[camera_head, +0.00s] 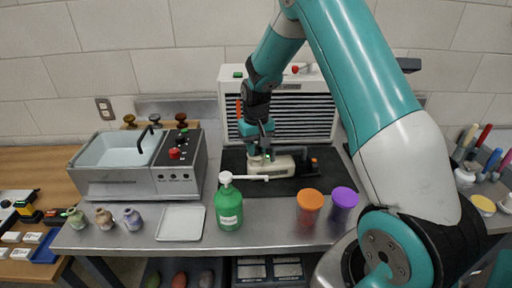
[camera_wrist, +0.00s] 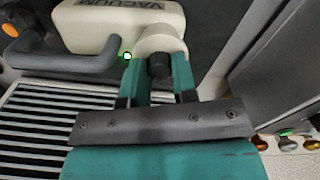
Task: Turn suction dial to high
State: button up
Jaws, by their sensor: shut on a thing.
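The cream vacuum unit (camera_head: 284,166) lies on the black mat (camera_head: 234,185) in the middle of the bench. The dark suction dial (camera_wrist: 158,66) sits by the round cream end of the unit. My gripper (camera_wrist: 158,72) is shut on this dial, one teal finger at each side. In the head view my gripper (camera_head: 263,154) hides the dial. The dial's marks and setting cannot be read.
A louvred white unit (camera_head: 325,87) stands right behind the mat. A sink unit (camera_head: 125,181) is at left. A white tray (camera_head: 181,223) lies front left.

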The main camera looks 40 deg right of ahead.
aim_at(256, 149)
dwell(0.4)
jog(key=o, duration=0.9)
jog(key=shift+o, duration=0.2)
notch_tip(256, 149, up, 18)
jog(key=b, duration=0.2)
jog(key=shift+f+b, duration=0.25)
jog(key=shift+b, duration=0.1)
jog(key=shift+a, duration=0.1)
jog(key=s+a+n+y, duration=0.2)
jog(key=s+a+n, duration=0.4)
jog(key=s+a, duration=0.8)
jog(key=s+a+f+n+y, duration=0.1)
jog(key=s+a+n, duration=0.3)
jog(key=s+a, duration=0.6)
jog(key=s+y, duration=0.1)
jog(key=s, duration=0.3)
jog(key=shift+f, duration=0.2)
